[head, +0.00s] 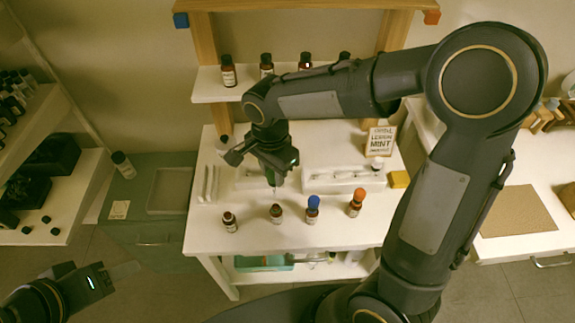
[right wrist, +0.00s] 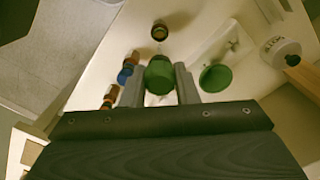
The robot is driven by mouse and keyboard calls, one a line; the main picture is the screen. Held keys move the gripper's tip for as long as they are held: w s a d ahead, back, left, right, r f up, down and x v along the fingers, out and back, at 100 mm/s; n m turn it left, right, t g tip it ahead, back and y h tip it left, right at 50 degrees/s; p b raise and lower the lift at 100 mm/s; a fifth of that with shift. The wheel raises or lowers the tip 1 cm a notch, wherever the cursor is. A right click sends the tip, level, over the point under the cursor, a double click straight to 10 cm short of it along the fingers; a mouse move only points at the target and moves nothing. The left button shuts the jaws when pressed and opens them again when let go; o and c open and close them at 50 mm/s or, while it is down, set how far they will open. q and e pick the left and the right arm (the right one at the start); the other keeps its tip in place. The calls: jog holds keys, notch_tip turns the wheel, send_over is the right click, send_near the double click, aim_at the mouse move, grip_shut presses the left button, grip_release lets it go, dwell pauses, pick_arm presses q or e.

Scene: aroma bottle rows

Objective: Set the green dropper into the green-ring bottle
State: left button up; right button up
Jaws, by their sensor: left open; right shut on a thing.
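My right gripper (head: 272,178) is shut on the green dropper (right wrist: 159,76), seen between its fingers in the right wrist view. In the head view only a thin part of the dropper shows below the fingers, above a small brown bottle (head: 276,213). This bottle stands upright in the front row; its ring colour is too small to tell. Another uncapped dark bottle (head: 230,221) stands to its left. Whether the dropper touches a bottle is not clear. My left gripper (head: 118,272) is open and empty at the lower left, away from the table.
A blue-topped bottle (head: 312,209) and an orange-topped bottle (head: 356,203) stand to the right in the same row. A white tray (head: 345,180) lies behind them. A green round thing (right wrist: 215,77) shows beside my right fingers. Several bottles stand on the back shelf (head: 208,88).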

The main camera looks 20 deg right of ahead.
aim_at(275, 195)
jog(key=shift+d, duration=0.1)
jog(key=shift+f, duration=0.1)
dwell(0.3)
jog(key=shift+f+b, duration=1.9)
jog(key=shift+f, duration=0.05)
jog(key=shift+f+b, duration=0.35)
jog(key=shift+f+b, duration=1.8)
jog(key=shift+f, duration=0.3)
jog(key=shift+f, duration=0.1)
jog(key=shift+f+b, duration=1.15)
jog(key=shift+f, duration=0.15)
jog(key=o, duration=0.7)
